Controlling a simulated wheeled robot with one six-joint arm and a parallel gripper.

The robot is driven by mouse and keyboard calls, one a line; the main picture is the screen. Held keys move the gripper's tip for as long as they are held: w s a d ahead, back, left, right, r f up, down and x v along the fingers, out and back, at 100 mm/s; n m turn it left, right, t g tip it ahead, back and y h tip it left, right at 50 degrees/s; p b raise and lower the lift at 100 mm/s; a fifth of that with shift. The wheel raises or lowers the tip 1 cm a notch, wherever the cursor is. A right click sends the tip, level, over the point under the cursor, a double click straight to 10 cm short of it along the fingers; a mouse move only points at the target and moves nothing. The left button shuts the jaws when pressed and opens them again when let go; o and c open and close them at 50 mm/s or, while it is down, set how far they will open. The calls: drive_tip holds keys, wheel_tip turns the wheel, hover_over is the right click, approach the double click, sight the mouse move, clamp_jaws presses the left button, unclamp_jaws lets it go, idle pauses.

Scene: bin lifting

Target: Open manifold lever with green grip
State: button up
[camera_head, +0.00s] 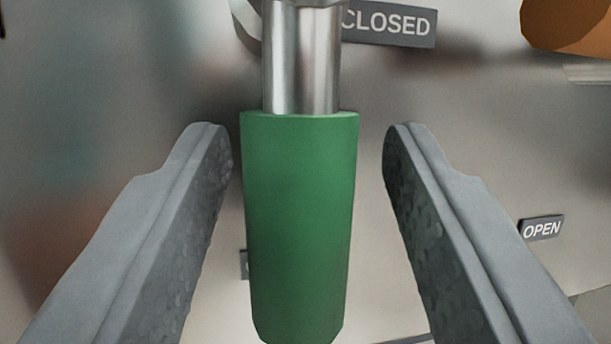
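The green grip (299,225) of the manifold lever hangs straight down in the middle of the head camera view, large and close. Its bare metal shaft (301,65) runs up from the grip and out of the top of the picture. My gripper (307,145) is open, with one grey finger on each side of the green grip. A gap shows between each finger and the grip, so neither appears to touch it. The lever's pivot is mostly out of view at the top.
A "CLOSED" label (390,24) is on the metal panel (470,125) just right of the shaft. An "OPEN" label (541,228) is lower at the right. An orange-brown rounded part (568,25) is at the top right. Another small dark label (244,265) is partly hidden behind the grip.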

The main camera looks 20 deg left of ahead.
drive_tip(key=v, duration=1.7)
drive_tip(key=shift+s, duration=0.15)
wheel_tip(320, 180, up, 18)
drive_tip(key=a+h, duration=0.3)
drive_tip(key=s+a+r+m+h, duration=0.15)
drive_tip(key=s+r, duration=0.25)
drive_tip(key=r, duration=0.4)
drive_tip(key=s+a+r+h, duration=0.1)
drive_tip(key=s+r+h, duration=0.25)
drive_tip(key=r, duration=0.45)
drive_tip(key=s+a+r+m+g+h, duration=0.1)
drive_tip(key=s+r, duration=0.4)
drive_tip(key=s, duration=0.3)
drive_tip(key=s+a+r+m+g+h, duration=0.1)
drive_tip(key=s+a+r+m, duration=0.1)
drive_tip(key=s+r, duration=0.5)
drive_tip(key=s+a+r+g, duration=0.1)
drive_tip(key=s+a, duration=0.1)
drive_tip(key=s, duration=1.6)
drive_tip(key=shift+s+r+m, duration=0.15)
drive_tip(key=shift+r+m, duration=0.05)
drive_tip(key=shift+m, duration=0.15)
drive_tip(key=shift+a, duration=0.15)
drive_tip(key=shift+c, duration=0.8)
drive_tip(key=shift+a, duration=0.15)
